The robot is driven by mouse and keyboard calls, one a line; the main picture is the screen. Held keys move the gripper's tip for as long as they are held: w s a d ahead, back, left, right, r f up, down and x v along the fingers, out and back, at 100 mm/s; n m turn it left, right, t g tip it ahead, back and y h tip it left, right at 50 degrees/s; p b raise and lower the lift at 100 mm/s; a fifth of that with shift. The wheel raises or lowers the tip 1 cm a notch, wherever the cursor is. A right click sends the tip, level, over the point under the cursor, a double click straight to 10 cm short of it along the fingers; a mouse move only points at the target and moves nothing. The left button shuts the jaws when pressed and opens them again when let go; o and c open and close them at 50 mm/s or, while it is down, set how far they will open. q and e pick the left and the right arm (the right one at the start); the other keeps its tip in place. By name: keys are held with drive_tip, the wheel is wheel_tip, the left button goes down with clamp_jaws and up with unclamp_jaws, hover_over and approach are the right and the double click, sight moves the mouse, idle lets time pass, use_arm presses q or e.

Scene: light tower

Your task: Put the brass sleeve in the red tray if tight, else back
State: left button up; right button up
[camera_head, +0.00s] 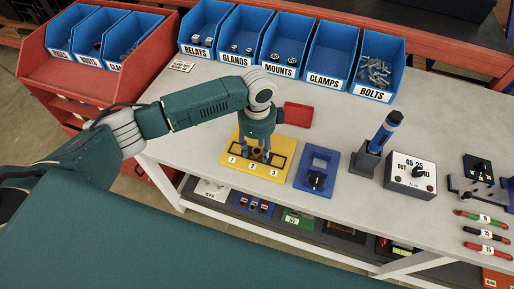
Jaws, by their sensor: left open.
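My left gripper (256,148) points down over the yellow plate (277,174) marked 1, 2 and 3. Its fingers are apart. A small brown, brass-like piece (257,155), perhaps the brass sleeve, shows between or just behind the fingers near the middle of the plate. The fingers partly hide it, and I cannot tell whether they touch it. The small red tray (298,115) lies on the bench behind and right of the plate and looks empty. My right gripper is not in view.
A blue plate with a black knob (316,180) lies right of the yellow plate. Further right stand a dark holder with a blue tool (386,131) and a white dial box (410,176). Labelled blue bins (332,58) line the back. The bench's back left is mostly clear.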

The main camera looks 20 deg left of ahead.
use_arm(q)
drive_tip(key=shift+w+r, duration=0.1)
drive_tip(key=shift+r, duration=0.3)
wheel_tip(320, 180, up, 12)
drive_tip(key=b, duration=0.1)
drive_tip(key=shift+f+b, duration=0.25)
drive_tip(key=shift+b, duration=0.15)
drive_tip(key=shift+f, duration=0.1)
